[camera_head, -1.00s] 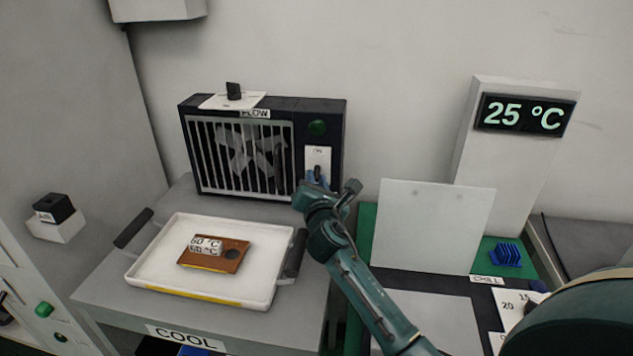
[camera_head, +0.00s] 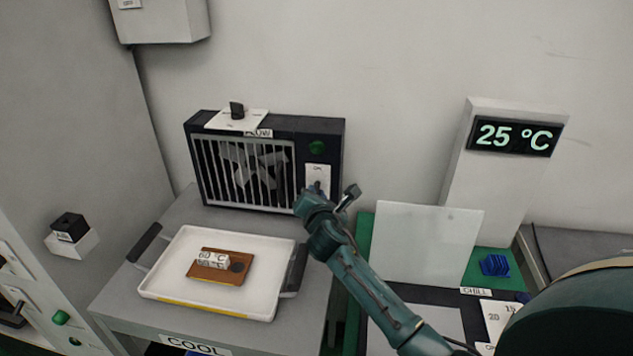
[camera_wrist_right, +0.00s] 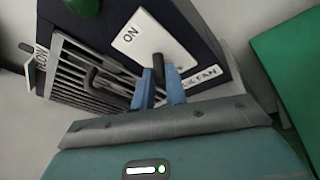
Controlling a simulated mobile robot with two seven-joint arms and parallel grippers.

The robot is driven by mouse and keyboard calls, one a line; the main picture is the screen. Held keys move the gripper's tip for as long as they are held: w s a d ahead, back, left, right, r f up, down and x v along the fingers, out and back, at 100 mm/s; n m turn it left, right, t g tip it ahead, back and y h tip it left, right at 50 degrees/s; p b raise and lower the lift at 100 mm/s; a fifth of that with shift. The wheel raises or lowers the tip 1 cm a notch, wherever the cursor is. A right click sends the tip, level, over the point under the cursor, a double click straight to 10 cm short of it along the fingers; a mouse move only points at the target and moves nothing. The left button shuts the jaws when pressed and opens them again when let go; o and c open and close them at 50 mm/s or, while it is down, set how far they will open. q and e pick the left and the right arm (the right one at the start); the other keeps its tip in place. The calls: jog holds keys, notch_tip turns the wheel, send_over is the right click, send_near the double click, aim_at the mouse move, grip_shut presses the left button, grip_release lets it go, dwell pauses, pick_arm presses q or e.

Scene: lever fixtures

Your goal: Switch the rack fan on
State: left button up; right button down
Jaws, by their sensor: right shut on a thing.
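The rack fan (camera_head: 240,165) is a dark box with a barred grille, standing at the back of the grey table. Its white switch plate (camera_head: 318,174) is on the right of its front. The lever's exact tilt is hard to tell. My left gripper is not in view.
A white tray (camera_head: 165,296) with a brown block (camera_head: 222,274) sits in front of the fan. A knob (camera_head: 237,110) on a white card is on top of the fan. A pale upright panel (camera_head: 425,243) and a 25 °C display (camera_head: 513,137) stand to the right.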

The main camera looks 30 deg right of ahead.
aim_at(317, 182)
jog(key=shift+w+r+m+g+y+p, duration=0.1)
jog(key=shift+r+m+g+y+p, duration=0.2)
jog(key=shift+r+g+y+p, duration=0.65)
jog(key=shift+w+d+r+m+g+y+b, duration=0.1)
jog(key=shift+r+m+g+y+b, duration=0.15)
jog(key=shift+g, duration=0.5)
jog(key=shift+w+d+r+g+y, duration=0.1)
jog(key=shift+r+g+y, duration=0.15)
jog(key=shift+g, duration=0.5)
jog(key=shift+w+d+r+m+g+y+b, duration=0.15)
jog(key=shift+g+y, duration=0.2)
jog(key=shift+g, duration=0.4)
jog(key=shift+s, duration=0.1)
jog(key=c, duration=1.4)
grip_release()
jog(key=shift+c, duration=0.2)
jog(key=shift+a, duration=0.1)
jog(key=v, duration=1.3)
jog(key=shift+r+b, duration=0.2)
jog(key=shift+b, duration=0.2)
